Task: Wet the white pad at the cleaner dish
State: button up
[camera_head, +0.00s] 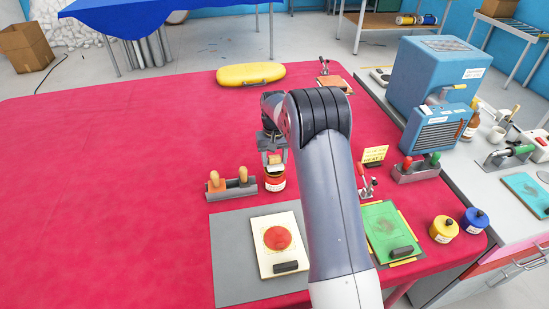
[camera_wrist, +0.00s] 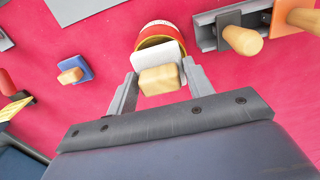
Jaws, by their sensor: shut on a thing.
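My gripper (camera_wrist: 156,92) is shut on the wooden handle (camera_wrist: 160,79) of the white pad (camera_wrist: 158,54). In the head view my gripper (camera_head: 272,148) is just above a round red dish (camera_head: 273,185) with a pale label too small to read, likely the cleaner dish. In the wrist view the pad covers part of the mouth of this dish (camera_wrist: 160,29), whose inside looks yellowish. I cannot tell whether the pad touches the dish. My arm hides part of the table to the right.
A grey rack (camera_head: 233,189) with wooden-handled tools stands just left of the dish. A cream board (camera_head: 265,256) with a red disc lies in front. A green board (camera_head: 388,220), yellow jar (camera_head: 443,229) and blue jar (camera_head: 474,221) are at right. The left table is clear.

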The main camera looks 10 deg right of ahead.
aim_at(275, 156)
jog(key=shift+f+b, duration=0.65)
jog(key=shift+f, duration=0.45)
dwell(1.5)
jog(key=shift+r+p, duration=2.25)
jog(key=shift+r, duration=1.4)
jog(key=shift+f, duration=0.1)
